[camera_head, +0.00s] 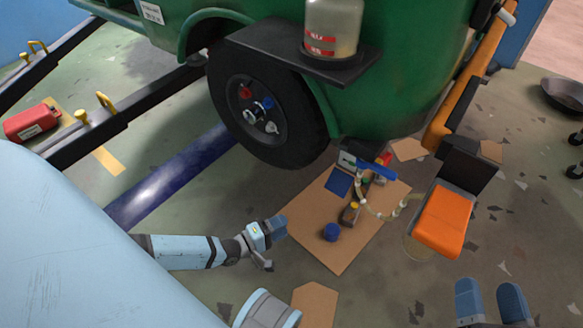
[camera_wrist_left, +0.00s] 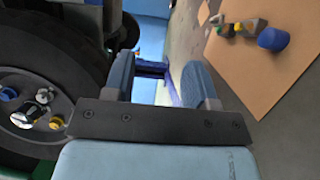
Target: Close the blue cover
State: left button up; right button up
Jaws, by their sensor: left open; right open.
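A blue flat flap (camera_head: 338,182) stands tilted at the left of a small device under the green vehicle's rear. A blue bar (camera_head: 376,170) sticks out just right of it. I cannot tell for sure which is the cover. My left gripper (camera_head: 278,228) is to the lower left of the flap, apart from it, above the cardboard's left edge. In the left wrist view its two blue fingers (camera_wrist_left: 160,75) are apart with nothing clearly held between them. My right gripper (camera_head: 490,302) is open and empty at the lower right, far from the flap.
A cardboard sheet (camera_head: 325,255) holds a blue cap (camera_head: 332,232) and small parts. The black wheel (camera_head: 266,110) of the green vehicle (camera_head: 405,70) stands close above my left arm. An orange-topped stool (camera_head: 443,220) stands right. Floor between the stool and my right gripper is clear.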

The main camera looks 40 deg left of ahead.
pick_arm(q)
jog(key=p+v, duration=0.1)
jog(key=v, duration=0.8)
jog(key=shift+p, duration=0.35)
pick_arm(e)
notch_tip(320, 180, up, 3)
jog(key=shift+s+d+r+t, duration=0.1)
jog(key=shift+s+d+t, duration=0.05)
jog(key=shift+t, duration=0.45)
pick_arm(q)
jog(key=shift+f, duration=0.1)
pick_arm(e)
jog(key=shift+c, duration=0.5)
